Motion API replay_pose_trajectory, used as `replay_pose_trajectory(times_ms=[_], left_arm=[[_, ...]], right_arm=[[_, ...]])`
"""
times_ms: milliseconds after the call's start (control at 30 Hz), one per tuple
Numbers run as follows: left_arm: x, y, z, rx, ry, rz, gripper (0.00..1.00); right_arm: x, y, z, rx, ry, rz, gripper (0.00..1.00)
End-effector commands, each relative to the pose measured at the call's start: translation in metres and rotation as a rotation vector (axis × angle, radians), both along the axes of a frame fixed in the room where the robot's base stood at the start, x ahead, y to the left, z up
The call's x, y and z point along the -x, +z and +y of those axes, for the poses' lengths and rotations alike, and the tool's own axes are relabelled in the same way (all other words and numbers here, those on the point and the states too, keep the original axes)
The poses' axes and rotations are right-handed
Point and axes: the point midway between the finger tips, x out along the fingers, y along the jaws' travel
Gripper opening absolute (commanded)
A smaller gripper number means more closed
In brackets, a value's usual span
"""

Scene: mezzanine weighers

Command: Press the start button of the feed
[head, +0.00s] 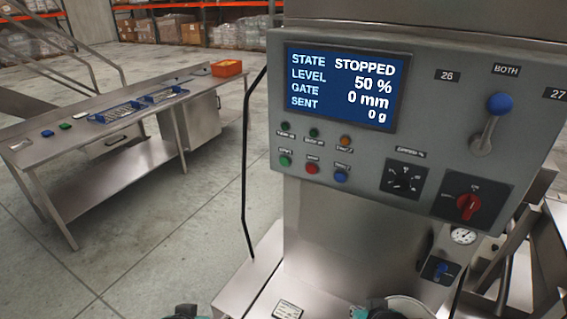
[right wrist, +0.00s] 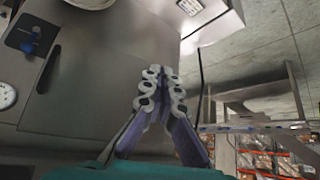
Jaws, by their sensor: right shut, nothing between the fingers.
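The feed's control panel (head: 410,130) fills the right of the head view. Its screen (head: 345,88) reads STOPPED, level 50 %, gate 0 mm, sent 0 g. The green start button (head: 285,160) is at the left of the lower button row, beside a red button (head: 312,166) and a blue button (head: 340,175). My right gripper (right wrist: 161,82) is shut and empty in the right wrist view, near the machine's steel body (right wrist: 115,65); the start button does not show there. Only small teal and dark bits of my arms show at the bottom of the head view. My left gripper is not visible.
The panel also carries indicator lamps (head: 314,132), a black dial (head: 404,180), a red rotary switch (head: 467,207) and a blue-knobbed lever (head: 499,106). A black cable (head: 245,170) hangs left of it. A steel bench (head: 110,112) with blue trays stands left, with open floor between.

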Motion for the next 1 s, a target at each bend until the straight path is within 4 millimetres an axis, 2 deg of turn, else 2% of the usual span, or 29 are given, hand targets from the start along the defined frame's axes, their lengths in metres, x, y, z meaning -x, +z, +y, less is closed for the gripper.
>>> replay_pose_trajectory(times_ms=[167,400,600,700,800,1000], left_arm=[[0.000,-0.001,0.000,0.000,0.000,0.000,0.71],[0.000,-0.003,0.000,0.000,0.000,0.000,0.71],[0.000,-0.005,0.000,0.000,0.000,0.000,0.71],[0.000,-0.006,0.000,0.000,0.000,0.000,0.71],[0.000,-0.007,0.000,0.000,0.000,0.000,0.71],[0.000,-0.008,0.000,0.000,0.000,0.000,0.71]], right_arm=[[-0.052,0.028,0.035,-0.111,0.016,-0.144,0.00],[-0.134,0.083,0.104,-0.366,0.017,-0.398,0.00],[-0.193,0.131,0.165,-0.653,-0.016,-0.613,0.00],[-0.214,0.149,0.189,-0.801,-0.046,-0.705,0.00],[-0.227,0.161,0.205,-0.926,-0.080,-0.776,0.00],[-0.239,0.170,0.220,-1.076,-0.131,-0.857,0.00]])
